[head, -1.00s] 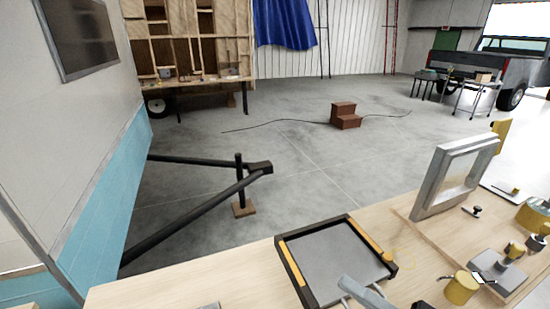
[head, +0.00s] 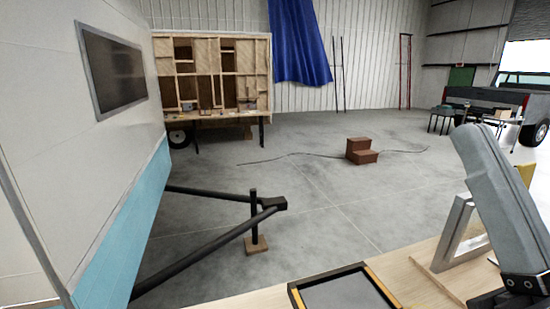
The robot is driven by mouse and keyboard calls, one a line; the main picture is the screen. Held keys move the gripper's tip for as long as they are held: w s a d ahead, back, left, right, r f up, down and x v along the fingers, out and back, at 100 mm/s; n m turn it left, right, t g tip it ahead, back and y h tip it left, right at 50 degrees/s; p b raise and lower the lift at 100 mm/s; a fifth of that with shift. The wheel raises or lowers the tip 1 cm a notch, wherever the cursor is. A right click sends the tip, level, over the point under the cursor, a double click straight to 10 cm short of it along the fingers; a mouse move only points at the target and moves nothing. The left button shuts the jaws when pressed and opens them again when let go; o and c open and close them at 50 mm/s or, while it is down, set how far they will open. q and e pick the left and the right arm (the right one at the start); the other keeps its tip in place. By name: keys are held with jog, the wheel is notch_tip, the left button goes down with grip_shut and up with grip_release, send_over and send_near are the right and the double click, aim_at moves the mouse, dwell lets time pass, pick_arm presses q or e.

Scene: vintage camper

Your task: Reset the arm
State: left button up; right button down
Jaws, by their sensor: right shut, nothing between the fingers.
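My right arm (head: 500,205) rises at the right edge of the head view as a thick grey link with a dark joint at its lower end. My right gripper (head: 488,299) is only partly visible at the bottom right, low over the wooden bench (head: 425,283). It is shut and empty. My left gripper is out of view.
A black-framed tray (head: 345,293) with yellow edge strips lies on the bench, cut off by the bottom edge. A grey frame (head: 453,235) stands behind my right arm. Beyond the bench are a black trailer hitch (head: 265,204), brown steps (head: 362,151) and open floor.

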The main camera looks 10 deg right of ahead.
notch_tip(320, 180, up, 34)
jog(key=p, duration=3)
jog(key=shift+w+f, duration=0.1)
jog(key=shift+f, duration=0.1)
